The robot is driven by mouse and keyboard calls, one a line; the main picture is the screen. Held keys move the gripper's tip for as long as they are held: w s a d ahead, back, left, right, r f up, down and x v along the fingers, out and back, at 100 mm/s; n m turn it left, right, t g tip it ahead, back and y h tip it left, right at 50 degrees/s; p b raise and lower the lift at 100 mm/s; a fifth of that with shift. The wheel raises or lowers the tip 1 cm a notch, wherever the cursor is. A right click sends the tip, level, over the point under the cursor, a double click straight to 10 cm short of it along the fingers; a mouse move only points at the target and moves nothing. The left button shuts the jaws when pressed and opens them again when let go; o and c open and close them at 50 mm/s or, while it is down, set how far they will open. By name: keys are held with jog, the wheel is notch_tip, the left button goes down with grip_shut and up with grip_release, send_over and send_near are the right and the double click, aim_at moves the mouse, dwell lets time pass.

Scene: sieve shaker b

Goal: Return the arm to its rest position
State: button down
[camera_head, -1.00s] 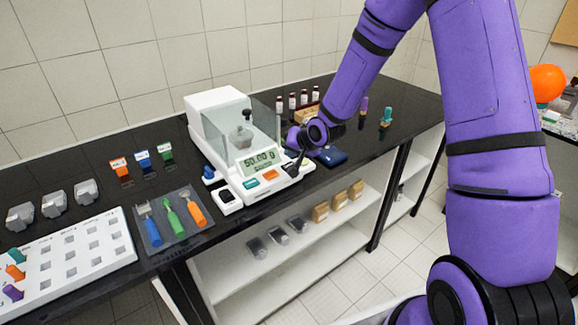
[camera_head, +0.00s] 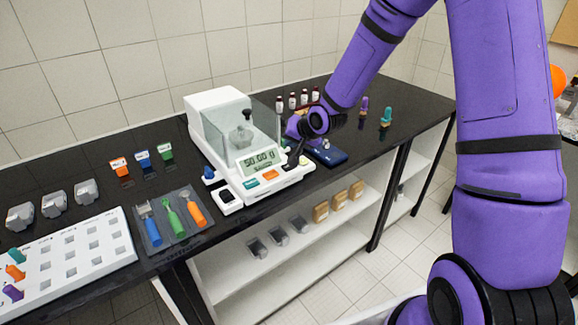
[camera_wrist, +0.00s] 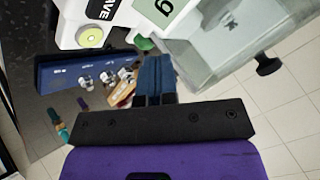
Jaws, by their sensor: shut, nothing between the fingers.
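My purple arm reaches in from the right in the head view. My gripper (camera_head: 297,158) is at the right end of the white balance (camera_head: 232,140), close above its front edge. The balance display reads about 50.00 g, and a metal weight-like object with a knob stands inside its glass chamber. In the wrist view the gripper's fingers (camera_wrist: 155,80) are together and hold nothing. The balance (camera_wrist: 190,30) fills the top of that view. I cannot tell whether the gripper touches the balance.
A dark blue case (camera_head: 330,153) lies just right of the balance. Several small bottles (camera_head: 297,100) stand behind. Purple and teal handled tools (camera_head: 386,117) stand at the right.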

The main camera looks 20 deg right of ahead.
jog(key=s+d+r+n+g+h, duration=0.1)
jog(key=s+d+r+h, duration=0.15)
jog(key=s+r, duration=0.6)
jog(key=s+d+r+n+h, duration=0.1)
jog(key=s+d+r+h, duration=0.15)
jog(key=s+r, duration=0.6)
jog(key=s+r+n+g, duration=0.1)
jog(key=s+r, duration=0.3)
jog(key=s, duration=0.6)
jog(key=s+d+r+n+g+y, duration=0.1)
jog(key=s+r, duration=0.4)
jog(key=s, duration=0.5)
jog(key=shift+s+d, duration=0.15)
jog(key=shift+s, duration=0.15)
jog(key=c, duration=1.8)
grip_release()
jog(key=shift+c, duration=0.2)
